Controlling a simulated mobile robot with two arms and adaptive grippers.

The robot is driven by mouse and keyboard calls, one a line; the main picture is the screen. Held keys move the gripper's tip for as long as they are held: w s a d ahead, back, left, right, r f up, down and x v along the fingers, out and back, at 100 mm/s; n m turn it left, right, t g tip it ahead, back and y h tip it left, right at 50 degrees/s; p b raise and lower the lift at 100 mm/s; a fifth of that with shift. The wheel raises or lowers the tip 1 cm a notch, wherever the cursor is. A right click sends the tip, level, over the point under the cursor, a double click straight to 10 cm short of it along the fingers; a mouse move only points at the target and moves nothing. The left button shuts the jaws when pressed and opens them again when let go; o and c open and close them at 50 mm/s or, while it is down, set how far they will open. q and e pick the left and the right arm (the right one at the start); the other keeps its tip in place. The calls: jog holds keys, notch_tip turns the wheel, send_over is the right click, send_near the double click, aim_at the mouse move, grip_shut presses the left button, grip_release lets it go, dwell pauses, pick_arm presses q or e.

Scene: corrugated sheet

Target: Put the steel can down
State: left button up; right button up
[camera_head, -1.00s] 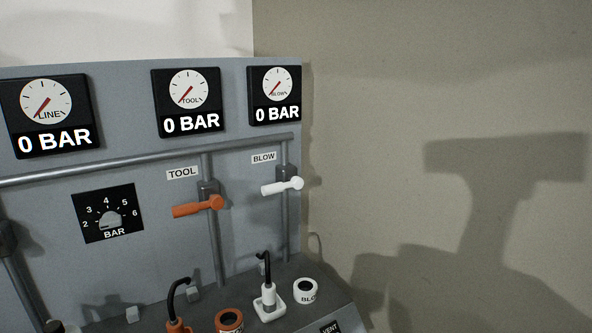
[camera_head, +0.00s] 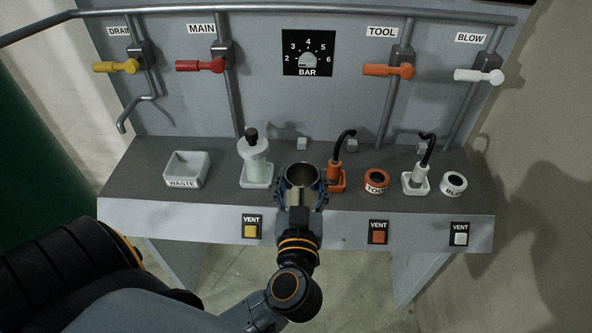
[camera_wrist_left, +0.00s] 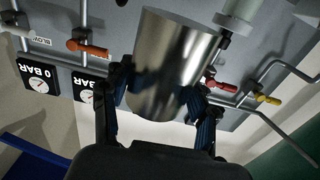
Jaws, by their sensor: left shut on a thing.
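The steel can (camera_head: 302,172) is a bare metal cylinder with an open top. My left gripper (camera_head: 302,192) is shut around it, one finger on each side. In the head view the can appears upright at the front of the dark bench top (camera_head: 220,212). I cannot tell whether its base touches the bench, as the gripper hides its lower part. In the left wrist view the can (camera_wrist_left: 172,62) fills the middle, between the blue-padded fingers of the left gripper (camera_wrist_left: 165,98). My right gripper is not in view.
Left of the can stand a white-based bottle (camera_head: 256,165) and a WASTE tray (camera_head: 187,170). Close on its right is an orange holder (camera_head: 336,180), then a TOOL ring (camera_head: 376,181), a white holder (camera_head: 416,182) and a BLOW ring (camera_head: 453,184). VENT buttons line the front panel (camera_head: 330,228).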

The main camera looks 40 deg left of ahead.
pick_arm(q)
jog(key=w+a+f, duration=0.2)
jog(key=w+f, duration=0.1)
jog(key=f, duration=0.1)
jog(key=w+a+f+b, duration=0.1)
jog(key=w+a+f, duration=0.1)
jog(key=w+f, duration=0.2)
jog(key=w+a+f+b, duration=0.1)
jog(key=w+a+f, duration=0.2)
jog(key=w+f, duration=0.1)
jog(key=shift+w+f, duration=0.15)
jog(key=shift+f, duration=0.15)
jog(key=shift+f, duration=0.1)
jog(key=o, duration=1.4)
jog(key=shift+f, duration=0.1)
jog(key=shift+c, duration=0.2)
